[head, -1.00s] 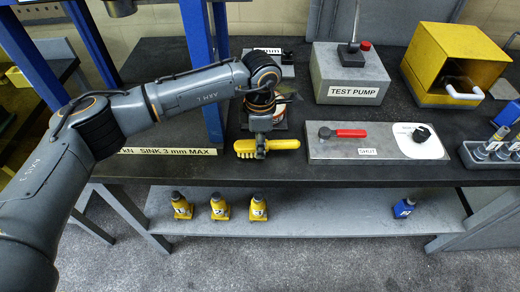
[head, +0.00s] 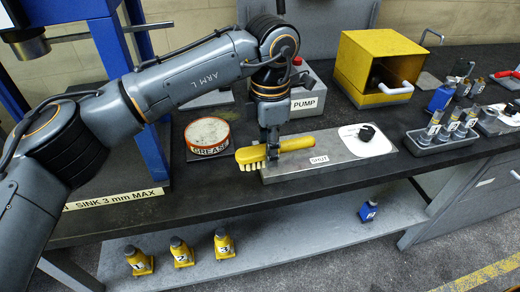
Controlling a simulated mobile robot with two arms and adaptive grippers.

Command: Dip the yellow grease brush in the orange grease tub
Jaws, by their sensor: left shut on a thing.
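The yellow grease brush (head: 250,154) is in my left gripper (head: 273,148), which is shut on its handle. The brush lies roughly level, with its pale bristles pointing down at the left end and the handle to the right. It is in front of the left end of the grey valve plate. The orange grease tub (head: 208,148) stands on the bench to the left of and behind the brush. Its top is open and shows pale grease, and its front reads GREASE. The bristles are apart from the tub. My right gripper is not in view.
The grey SHUT plate (head: 345,160) with a black knob lies right of the brush. The yellow box (head: 350,62) and a rack of grey cylinders (head: 440,140) stand further right. A blue press frame (head: 115,60) rises at left. Small numbered yellow jacks (head: 181,251) stand on the lower shelf.

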